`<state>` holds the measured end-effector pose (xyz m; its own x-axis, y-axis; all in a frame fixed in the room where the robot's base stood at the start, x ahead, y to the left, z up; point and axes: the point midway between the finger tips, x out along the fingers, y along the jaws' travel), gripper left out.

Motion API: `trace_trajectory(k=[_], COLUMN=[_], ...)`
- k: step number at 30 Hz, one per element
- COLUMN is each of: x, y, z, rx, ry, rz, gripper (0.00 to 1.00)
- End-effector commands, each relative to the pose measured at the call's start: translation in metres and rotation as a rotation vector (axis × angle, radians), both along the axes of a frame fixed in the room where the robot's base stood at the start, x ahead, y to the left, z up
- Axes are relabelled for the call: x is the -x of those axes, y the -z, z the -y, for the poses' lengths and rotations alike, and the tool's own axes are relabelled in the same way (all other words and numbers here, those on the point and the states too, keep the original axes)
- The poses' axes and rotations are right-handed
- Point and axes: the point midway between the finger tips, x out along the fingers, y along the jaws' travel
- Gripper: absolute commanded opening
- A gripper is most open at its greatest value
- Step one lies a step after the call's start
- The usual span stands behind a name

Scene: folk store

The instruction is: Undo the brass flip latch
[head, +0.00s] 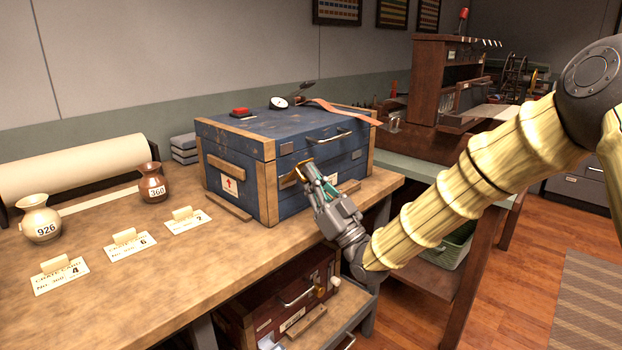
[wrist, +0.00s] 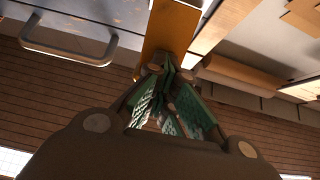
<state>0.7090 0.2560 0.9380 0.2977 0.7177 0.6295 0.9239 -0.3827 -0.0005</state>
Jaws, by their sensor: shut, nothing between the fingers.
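The blue chest (head: 245,150) with wooden edge strips stands on the workbench, its lid down. The brass latch (head: 303,168) is on its front face, partly hidden behind my gripper. In the wrist view a brass plate (wrist: 168,30) shows right beyond the fingertips. My gripper (head: 308,174) is shut and empty, its green-padded fingers (wrist: 170,75) together, with the tips at or very near the brass. I cannot tell whether they touch it, or how the latch flap stands.
A metal handle (head: 330,135) is on the chest's front. A red object (head: 240,112) and a round dial (head: 278,103) are on its lid. Two vases (head: 41,219) and several crate cards (head: 130,243) are on the bench at left. A reddish chest (head: 290,297) sits below.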

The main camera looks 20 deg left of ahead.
Motion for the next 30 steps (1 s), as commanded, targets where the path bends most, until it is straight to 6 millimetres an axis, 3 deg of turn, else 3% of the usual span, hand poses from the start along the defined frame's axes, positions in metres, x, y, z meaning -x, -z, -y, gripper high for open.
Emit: trace_trajectory(k=[1, 6, 10, 22, 30], x=[0.0, 0.0, 0.0, 0.0, 0.011], y=[0.0, 0.0, -0.001, 0.002, 0.024], z=[0.0, 0.001, 0.0, 0.003, 0.028], rx=[0.0, 0.0, -0.001, 0.0, 0.0], ry=[0.0, 0.001, 0.0, 0.001, 0.002], rz=[0.0, 0.001, 0.0, -0.001, -0.002], gripper=[0.07, 0.38, 0.57, 0.57, 0.57])
